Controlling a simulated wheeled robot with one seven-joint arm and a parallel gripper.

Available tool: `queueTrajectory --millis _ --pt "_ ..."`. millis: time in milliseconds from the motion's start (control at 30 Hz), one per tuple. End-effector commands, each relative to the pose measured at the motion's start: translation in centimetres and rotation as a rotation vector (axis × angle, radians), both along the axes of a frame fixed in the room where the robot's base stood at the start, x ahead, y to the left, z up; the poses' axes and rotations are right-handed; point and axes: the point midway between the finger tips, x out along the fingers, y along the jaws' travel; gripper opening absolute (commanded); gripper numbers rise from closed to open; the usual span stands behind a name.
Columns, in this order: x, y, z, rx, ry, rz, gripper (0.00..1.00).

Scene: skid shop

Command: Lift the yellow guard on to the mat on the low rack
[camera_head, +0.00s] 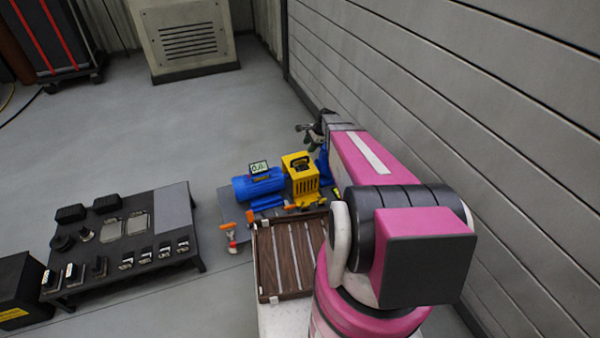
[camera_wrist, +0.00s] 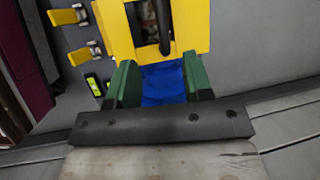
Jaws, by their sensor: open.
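The yellow guard (camera_head: 300,178) stands beside the blue motor (camera_head: 257,187) on a grey skid, near the panelled wall. In the wrist view the guard (camera_wrist: 198,30) is at the top, with its dark handle (camera_wrist: 163,22) crossing its opening. My gripper (camera_wrist: 159,80) is open, its two green fingers apart and pointing toward the guard. Blue material shows between them; I cannot tell whether the fingers touch the guard. A low dark rack (camera_head: 75,262) stands at left in the head view, with a bare grey mat (camera_head: 173,208) at its right end.
Several dark fittings and small parts occupy the rest of the rack. A brown slatted tray (camera_head: 285,258) lies in front of the skid. Orange-handled clamps (camera_head: 250,216) stick up at the skid's edge. The wall (camera_head: 450,110) is close on the right; open floor (camera_head: 190,120) lies behind the rack.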

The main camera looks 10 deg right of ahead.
Motion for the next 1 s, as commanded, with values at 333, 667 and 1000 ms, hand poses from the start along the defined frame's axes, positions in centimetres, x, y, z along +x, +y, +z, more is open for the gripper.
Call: queueTrajectory --millis 333,667,1000 --pt "0.6 1.4 -3.6 0.006 0.004 -0.012 0.46" --pt "0.9 2.6 -6.0 0.005 0.003 -0.01 0.46" --pt "1.4 4.2 -9.8 0.004 0.004 -0.01 0.46"
